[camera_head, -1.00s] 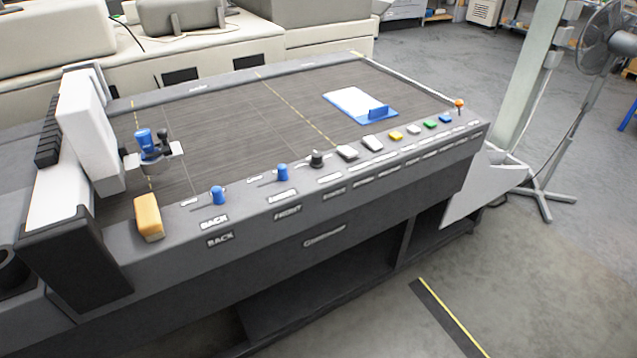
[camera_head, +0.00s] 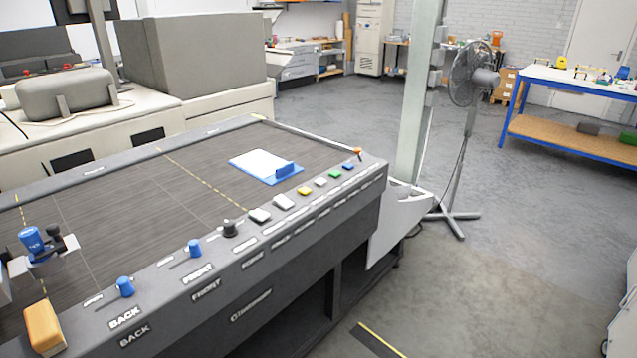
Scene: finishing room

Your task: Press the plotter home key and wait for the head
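The plotter (camera_head: 110,205) has a dark flat bed and a grey front rail with a row of controls. Along the rail stand two blue knobs, one above a BACK label (camera_head: 125,287) and one above a FRONT label (camera_head: 194,248). A black knob (camera_head: 229,229) follows, then white, yellow, green and blue keys (camera_head: 304,192), and an orange-topped stick at the far corner. The key labels are too small to read, so I cannot tell which is home. The plotter head with a blue-topped tool (camera_head: 31,240) is at the left edge, partly cut off. Neither gripper shows.
A yellow-orange block (camera_head: 44,328) sits at the rail's near end. A pale post (camera_head: 416,100) and a standing fan (camera_head: 470,85) are beyond the plotter's right end. Open floor lies at right.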

